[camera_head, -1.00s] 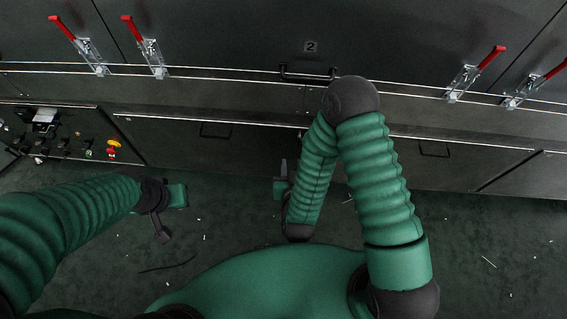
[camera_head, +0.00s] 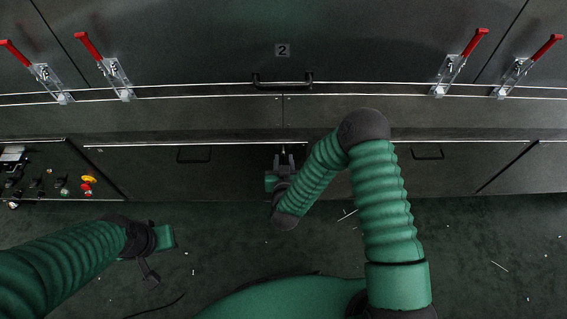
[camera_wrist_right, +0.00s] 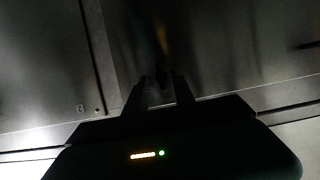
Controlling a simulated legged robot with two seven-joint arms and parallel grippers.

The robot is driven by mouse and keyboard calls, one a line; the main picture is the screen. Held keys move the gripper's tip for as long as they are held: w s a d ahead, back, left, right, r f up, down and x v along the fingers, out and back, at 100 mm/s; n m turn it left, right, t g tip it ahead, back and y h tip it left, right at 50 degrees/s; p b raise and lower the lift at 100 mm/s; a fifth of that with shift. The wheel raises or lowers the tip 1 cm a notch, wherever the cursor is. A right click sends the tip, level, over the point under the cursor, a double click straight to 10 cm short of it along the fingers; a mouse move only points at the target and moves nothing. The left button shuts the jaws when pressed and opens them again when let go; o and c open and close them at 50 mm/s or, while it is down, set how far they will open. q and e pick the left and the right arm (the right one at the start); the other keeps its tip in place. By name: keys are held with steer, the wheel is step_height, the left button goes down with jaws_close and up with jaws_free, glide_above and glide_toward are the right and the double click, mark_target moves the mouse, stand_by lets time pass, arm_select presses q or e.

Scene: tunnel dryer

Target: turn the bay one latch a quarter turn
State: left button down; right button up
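My right gripper (camera_head: 284,154) points at the seam between the lower dark panels in the head view. In the right wrist view its two fingers (camera_wrist_right: 158,82) stand apart, close to a dark panel. A dim dark shape with a brownish streak lies just beyond the fingertips; I cannot tell whether it is a latch or a reflection. I cannot make out a bay one latch in the head view; my gripper hides part of the seam. My left gripper (camera_head: 148,268) hangs low over the floor at the left, its finger opening unclear.
Red-handled clamps (camera_head: 466,52) line the upper panels. A black bar handle (camera_head: 283,82) sits below a label "2" (camera_head: 282,50). A control panel (camera_head: 45,180) with a yellow-and-red button is at left. The green floor (camera_head: 480,245) has small scraps.

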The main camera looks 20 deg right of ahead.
steer(key=shift+w+f, duration=0.1)
steer(key=shift+w, duration=0.2)
jaws_close()
